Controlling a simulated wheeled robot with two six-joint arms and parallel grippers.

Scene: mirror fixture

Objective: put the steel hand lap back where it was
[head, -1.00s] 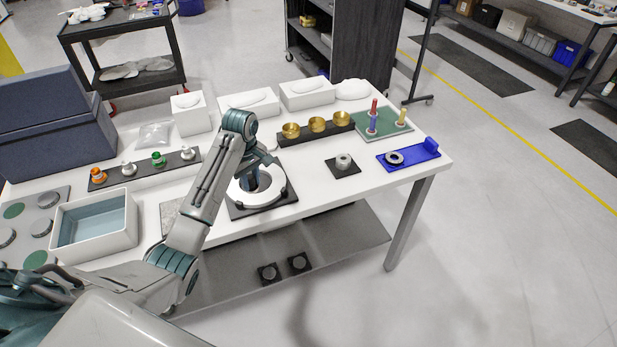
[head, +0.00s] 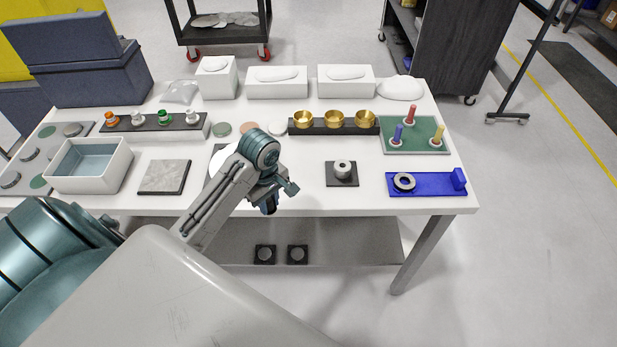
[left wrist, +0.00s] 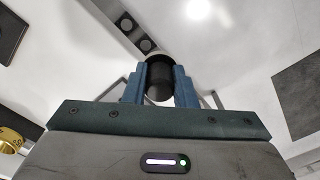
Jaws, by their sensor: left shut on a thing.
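My left gripper (head: 270,204) is above the table's front edge, just right of the round white plate (head: 222,160), which my arm partly hides. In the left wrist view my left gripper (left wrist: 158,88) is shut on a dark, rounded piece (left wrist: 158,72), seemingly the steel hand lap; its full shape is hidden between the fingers. A grey board (head: 60,130) at the table's left end bears several steel and green discs. My right gripper is not in view.
Brass cups (head: 334,118) stand behind. Two dark pads with discs (head: 265,254) lie on the lower shelf.

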